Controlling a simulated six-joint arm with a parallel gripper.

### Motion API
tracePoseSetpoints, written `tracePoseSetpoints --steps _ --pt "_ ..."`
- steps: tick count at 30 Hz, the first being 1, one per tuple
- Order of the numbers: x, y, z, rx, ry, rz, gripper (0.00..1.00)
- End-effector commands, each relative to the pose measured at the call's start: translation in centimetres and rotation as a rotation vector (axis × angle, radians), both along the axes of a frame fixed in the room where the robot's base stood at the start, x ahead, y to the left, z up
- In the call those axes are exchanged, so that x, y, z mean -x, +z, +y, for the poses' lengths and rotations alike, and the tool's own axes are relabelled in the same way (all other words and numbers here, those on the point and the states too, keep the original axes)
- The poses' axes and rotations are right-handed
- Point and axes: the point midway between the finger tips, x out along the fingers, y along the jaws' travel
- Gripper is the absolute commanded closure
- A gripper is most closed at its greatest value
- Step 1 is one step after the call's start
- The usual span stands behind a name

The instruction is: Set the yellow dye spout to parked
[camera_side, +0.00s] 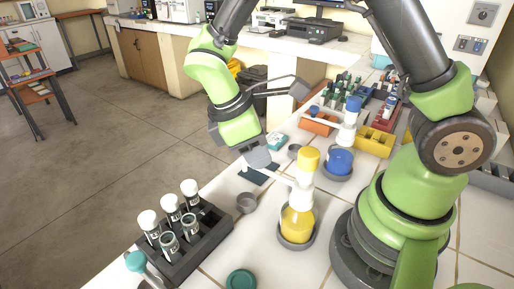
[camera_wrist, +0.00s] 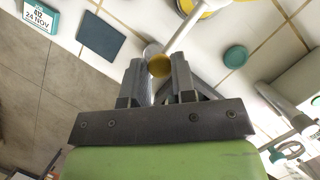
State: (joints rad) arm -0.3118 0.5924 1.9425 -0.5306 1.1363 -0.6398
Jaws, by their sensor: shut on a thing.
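The yellow dye bottle (camera_side: 297,222) stands upright in a grey round holder, with a white neck and a yellow cap (camera_side: 308,159). Its white spout (camera_side: 281,178) reaches out to the left, toward my gripper (camera_side: 260,160). In the wrist view the white spout (camera_wrist: 184,31) runs down from the bottle at the top edge. Its yellow-tipped end (camera_wrist: 160,66) sits between the two fingers of my gripper (camera_wrist: 158,78), which is shut on it. The fingers hide part of the spout's end.
A blue dye bottle (camera_side: 340,161) stands behind the yellow one. A dark rack (camera_side: 184,247) of white-capped tubes is at the front left. A small grey cup (camera_side: 246,202) and a teal lid (camera_side: 241,281) lie nearby. A dark blue pad (camera_wrist: 101,37) lies beside the fingers.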

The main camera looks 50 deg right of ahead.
Motion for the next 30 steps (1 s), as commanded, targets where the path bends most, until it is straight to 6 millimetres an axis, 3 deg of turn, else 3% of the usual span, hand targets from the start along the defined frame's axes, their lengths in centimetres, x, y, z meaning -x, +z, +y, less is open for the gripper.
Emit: tracePoseSetpoints --steps 5,6,9,20,30 --pt "0.0 0.1 0.1 -0.002 0.0 -0.002 1.0" --pt "0.0 0.1 0.1 -0.004 0.0 -0.002 0.68" --pt "0.0 0.1 0.1 -0.003 -0.001 -0.002 0.5" --pt "-0.3 0.6 0.3 -0.002 0.0 -0.005 0.5" --pt "-1.9 6.1 1.9 -0.004 0.0 -0.007 0.5"
